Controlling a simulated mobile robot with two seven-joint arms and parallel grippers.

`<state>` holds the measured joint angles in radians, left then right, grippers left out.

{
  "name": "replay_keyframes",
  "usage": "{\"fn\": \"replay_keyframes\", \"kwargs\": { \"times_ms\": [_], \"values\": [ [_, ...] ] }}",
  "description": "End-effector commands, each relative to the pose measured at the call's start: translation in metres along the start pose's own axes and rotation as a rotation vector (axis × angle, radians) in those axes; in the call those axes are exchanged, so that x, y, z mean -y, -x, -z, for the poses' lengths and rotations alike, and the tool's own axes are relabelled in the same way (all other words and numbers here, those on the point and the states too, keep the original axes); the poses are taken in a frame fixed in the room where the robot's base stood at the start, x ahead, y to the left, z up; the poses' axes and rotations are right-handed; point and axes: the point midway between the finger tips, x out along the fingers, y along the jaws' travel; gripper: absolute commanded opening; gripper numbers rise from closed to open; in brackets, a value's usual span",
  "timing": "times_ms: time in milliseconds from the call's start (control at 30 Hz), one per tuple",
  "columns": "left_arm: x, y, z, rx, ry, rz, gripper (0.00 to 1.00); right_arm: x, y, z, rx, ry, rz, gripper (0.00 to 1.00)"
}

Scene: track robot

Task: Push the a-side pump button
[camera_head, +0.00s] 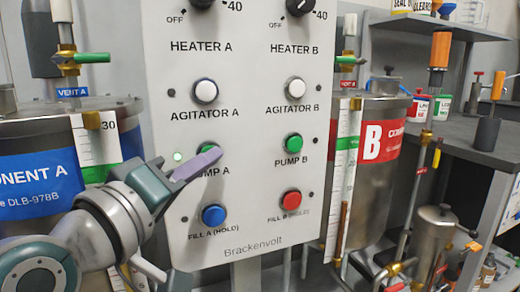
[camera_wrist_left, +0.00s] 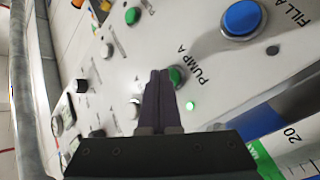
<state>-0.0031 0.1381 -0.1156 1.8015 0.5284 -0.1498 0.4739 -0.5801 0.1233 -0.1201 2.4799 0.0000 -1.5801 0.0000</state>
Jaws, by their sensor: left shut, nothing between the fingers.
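The A-side pump button is the green PUMP A button (camera_head: 208,149) on the light grey control panel (camera_head: 240,185). In the head view my left gripper (camera_head: 212,154) covers much of it and part of its label. My left gripper is shut and empty, with its purple fingertips at the button. In the left wrist view the closed fingertips (camera_wrist_left: 160,76) overlap one edge of the green button (camera_wrist_left: 177,77). I cannot tell whether they touch it or how far it is pressed. A small green light (camera_head: 177,156) beside the button is lit. My right gripper is not in view.
The blue FILL A button (camera_head: 214,215) is below, the white AGITATOR A button (camera_head: 205,91) above, and the green PUMP B button (camera_head: 292,143) to the right. Tank A (camera_head: 35,140) with valves stands left of the panel, and tank B (camera_head: 385,135) stands right.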

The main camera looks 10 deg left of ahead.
Motion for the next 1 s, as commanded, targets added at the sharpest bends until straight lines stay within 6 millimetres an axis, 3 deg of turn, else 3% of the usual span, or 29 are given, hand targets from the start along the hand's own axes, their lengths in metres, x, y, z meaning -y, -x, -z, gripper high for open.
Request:
{"fn": "replay_keyframes", "kwargs": {
  "times_ms": [367, 700, 1000],
  "values": [
    [-0.005, 0.004, -0.002, 0.001, 0.001, 0.000, 0.00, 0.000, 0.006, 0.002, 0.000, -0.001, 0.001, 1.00],
    [-0.024, 0.030, -0.020, 0.002, 0.002, 0.001, 0.00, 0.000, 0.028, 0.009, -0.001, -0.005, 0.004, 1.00],
    [-0.033, 0.044, -0.031, -0.001, 0.001, -0.001, 0.00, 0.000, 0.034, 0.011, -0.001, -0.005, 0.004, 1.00]
  ]
}}
